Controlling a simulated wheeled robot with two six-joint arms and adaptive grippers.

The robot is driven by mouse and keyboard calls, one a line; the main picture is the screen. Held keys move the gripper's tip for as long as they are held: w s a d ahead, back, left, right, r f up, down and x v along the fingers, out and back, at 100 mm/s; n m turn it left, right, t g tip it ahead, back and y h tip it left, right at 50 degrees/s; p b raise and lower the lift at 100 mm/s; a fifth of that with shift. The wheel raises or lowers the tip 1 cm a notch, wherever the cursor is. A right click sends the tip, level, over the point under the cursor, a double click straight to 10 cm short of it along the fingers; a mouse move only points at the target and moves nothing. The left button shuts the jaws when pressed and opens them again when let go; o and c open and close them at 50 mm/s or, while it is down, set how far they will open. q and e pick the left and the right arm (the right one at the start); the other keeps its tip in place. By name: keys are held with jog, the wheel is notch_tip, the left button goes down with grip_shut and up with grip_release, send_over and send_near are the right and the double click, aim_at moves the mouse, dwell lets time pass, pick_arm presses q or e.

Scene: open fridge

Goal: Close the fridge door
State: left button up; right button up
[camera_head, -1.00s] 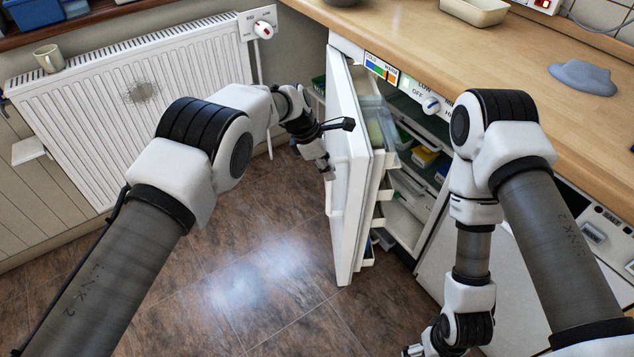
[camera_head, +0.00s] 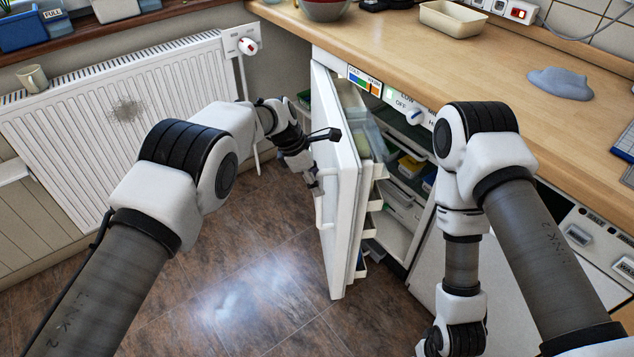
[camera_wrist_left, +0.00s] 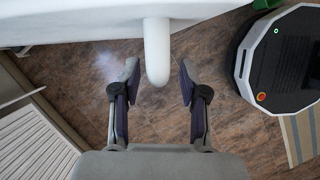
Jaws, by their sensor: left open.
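The white fridge door (camera_head: 345,170) stands ajar below the counter, with the shelves on its inner side showing. Its white handle (camera_head: 325,212) is on the outer face. My left gripper (camera_head: 314,184) is at that outer face, beside the handle. In the left wrist view my left gripper (camera_wrist_left: 157,75) is open, with the rounded handle end (camera_wrist_left: 157,55) between its two fingers. A gap shows on both sides of the handle. My right arm hangs in front of the cabinet, and its gripper fingers are cut off by the bottom edge.
The fridge interior (camera_head: 400,190) holds several boxes and trays. A wooden counter (camera_head: 480,70) runs above it, with a cream tray (camera_head: 453,20) on top. A white radiator (camera_head: 110,110) stands at left. The tiled floor (camera_head: 270,290) before the door is clear.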

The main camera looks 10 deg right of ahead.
pick_arm(q)
jog(key=v, duration=1.1)
